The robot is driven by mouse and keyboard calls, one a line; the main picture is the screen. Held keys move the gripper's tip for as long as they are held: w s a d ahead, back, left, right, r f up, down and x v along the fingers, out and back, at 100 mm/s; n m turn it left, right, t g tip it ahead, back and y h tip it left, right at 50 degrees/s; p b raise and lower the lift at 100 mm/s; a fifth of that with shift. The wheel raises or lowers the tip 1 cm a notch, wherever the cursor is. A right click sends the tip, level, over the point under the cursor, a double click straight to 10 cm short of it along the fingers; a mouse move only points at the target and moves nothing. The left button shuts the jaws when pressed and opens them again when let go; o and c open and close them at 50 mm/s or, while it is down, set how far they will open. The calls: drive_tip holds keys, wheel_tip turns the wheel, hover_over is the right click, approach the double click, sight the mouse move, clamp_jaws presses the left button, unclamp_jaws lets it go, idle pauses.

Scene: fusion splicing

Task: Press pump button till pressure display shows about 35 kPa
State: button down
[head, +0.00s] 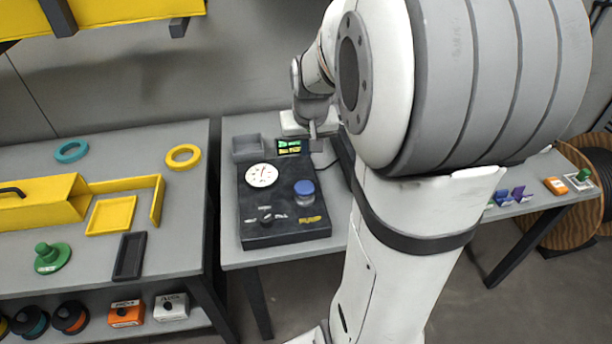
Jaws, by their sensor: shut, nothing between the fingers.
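A dark panel unit (258,225) lies on the middle table. It carries a round white gauge (262,175) whose reading is too small to make out. A blue-topped round part (304,188) stands at its right; I cannot tell if it is the pump button. A small display (289,147) with green and yellow characters sits at its back edge; the digits are unreadable. My gripper (313,136) is shut and empty, pointing down beside the display at the back right of the panel. My arm hides what lies to the right of it.
A grey tray (247,148) sits at the panel's back left. The left bench holds a yellow box (45,203), rings and a green knob (50,258). Small coloured items (556,186) lie on the table at far right, near a wooden cable reel (572,215).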

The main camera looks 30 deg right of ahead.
approach(305, 189)
drive_tip(key=x, duration=0.2)
drive_tip(key=w+x, duration=0.1)
drive_tip(key=x, duration=0.2)
drive_tip(key=shift+w+d+p, duration=0.15)
drive_tip(key=shift+p, duration=0.25)
drive_tip(key=shift+f, duration=0.75)
wheel_tip(305, 189, down, 3)
drive_tip(key=b, duration=0.2)
drive_tip(key=shift+b, duration=0.4)
drive_tip(key=shift+r, duration=0.15)
